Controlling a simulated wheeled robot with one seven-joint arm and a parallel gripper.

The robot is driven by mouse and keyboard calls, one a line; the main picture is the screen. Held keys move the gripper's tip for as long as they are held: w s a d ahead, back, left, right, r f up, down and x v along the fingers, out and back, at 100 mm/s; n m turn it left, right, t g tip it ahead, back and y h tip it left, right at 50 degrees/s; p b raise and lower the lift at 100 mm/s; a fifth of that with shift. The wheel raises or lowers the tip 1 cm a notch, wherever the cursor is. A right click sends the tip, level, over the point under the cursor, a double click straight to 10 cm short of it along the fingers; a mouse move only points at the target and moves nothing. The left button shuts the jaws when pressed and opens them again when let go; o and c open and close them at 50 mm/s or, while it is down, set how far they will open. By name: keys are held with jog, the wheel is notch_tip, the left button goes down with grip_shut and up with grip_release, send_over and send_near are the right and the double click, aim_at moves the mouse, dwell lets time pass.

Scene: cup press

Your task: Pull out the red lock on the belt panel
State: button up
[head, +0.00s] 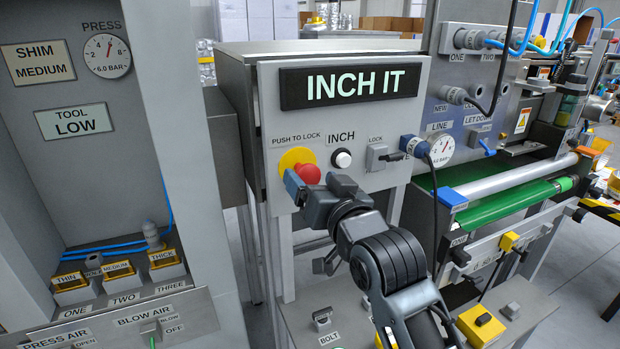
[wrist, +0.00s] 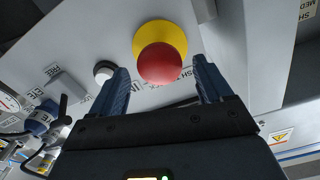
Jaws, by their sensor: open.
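The red lock (head: 309,174) is a round red mushroom knob on a yellow disc (head: 291,158), under the words PUSH TO LOCK on the grey panel (head: 400,93) headed INCH IT. My gripper (head: 306,184) is at the knob, its blue fingers partly hidden by its own body. In the wrist view the red knob (wrist: 160,63) shows between my two open blue fingertips (wrist: 160,72), one on each side with a visible gap. The fingers do not look closed on it. The exact depth of the tips along the knob cannot be told.
A white INCH button (head: 342,159) and a LOCK lever switch (head: 377,157) sit right of the knob. A grey cabinet (head: 75,140) stands at the left.

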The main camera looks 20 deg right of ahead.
jog(key=shift+s+b, duration=0.35)
jog(key=shift+s, duration=2.4)
jog(key=s+f+n+g, duration=0.1)
jog(key=s+f, duration=0.6)
jog(key=s, duration=0.3)
jog(key=s+f+g, duration=0.1)
jog(key=s+f, duration=0.6)
jog(key=s, duration=0.3)
jog(key=s+n+g, duration=0.1)
jog(key=s+n, duration=0.1)
jog(key=s, duration=1.9)
jog(key=shift+s+r, duration=0.15)
jog(key=shift+s, duration=0.15)
